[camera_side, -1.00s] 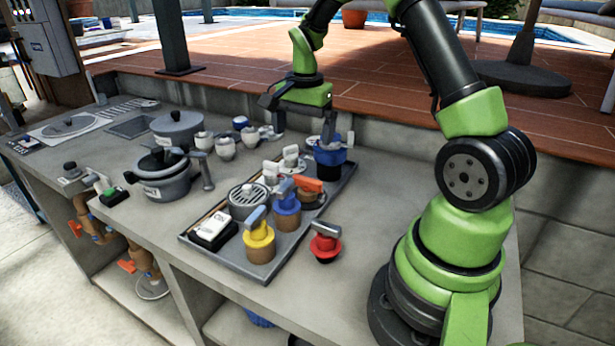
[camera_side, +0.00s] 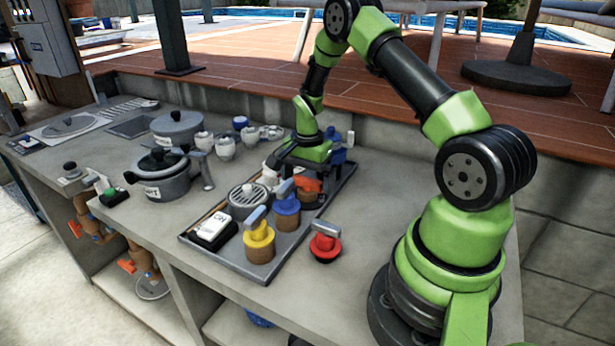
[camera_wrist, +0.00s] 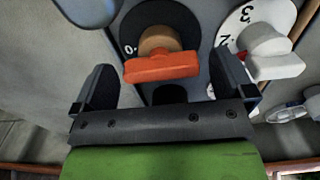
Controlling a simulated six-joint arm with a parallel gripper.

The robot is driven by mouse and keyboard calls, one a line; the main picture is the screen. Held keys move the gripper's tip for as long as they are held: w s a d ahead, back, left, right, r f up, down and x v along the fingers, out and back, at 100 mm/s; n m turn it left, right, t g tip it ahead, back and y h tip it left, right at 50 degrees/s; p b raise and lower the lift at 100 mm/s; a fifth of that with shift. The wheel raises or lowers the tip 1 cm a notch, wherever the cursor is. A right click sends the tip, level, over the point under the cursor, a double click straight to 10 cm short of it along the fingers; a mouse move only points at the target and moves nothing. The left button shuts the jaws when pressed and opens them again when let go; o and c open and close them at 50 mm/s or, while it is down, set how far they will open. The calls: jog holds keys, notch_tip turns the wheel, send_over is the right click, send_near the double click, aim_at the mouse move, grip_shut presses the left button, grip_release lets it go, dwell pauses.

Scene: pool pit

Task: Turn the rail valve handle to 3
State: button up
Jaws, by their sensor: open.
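An orange handle (camera_wrist: 160,67) on a brown stem sits over a black dial (camera_wrist: 188,22) with a 0 mark at its left in the wrist view. A white handle (camera_wrist: 272,52) sits to its right on a white dial (camera_wrist: 231,27) marked 3 and 2. I cannot tell which one is the rail valve. My gripper (camera_wrist: 163,62) is open, its fingers apart to the left and right of the orange handle; contact is not visible. In the side view my gripper (camera_side: 298,164) is low over the far part of the tray, just behind the orange handle (camera_side: 307,184), hiding the white handles partly.
The grey tray (camera_side: 224,262) also holds a blue-handled valve (camera_side: 287,207), a yellow valve (camera_side: 259,240), a round grille (camera_side: 249,197) and a switch box (camera_side: 213,229). A red valve (camera_side: 325,243) stands right of the tray. Pots (camera_side: 164,178) stand left.

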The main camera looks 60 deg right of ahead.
jog(key=c, duration=0.9)
jog(key=shift+n, duration=0.3)
jog(key=n, duration=0.8)
jog(key=shift+n, duration=0.4)
jog(key=n, duration=0.4)
jog(key=shift+n, duration=2.6)
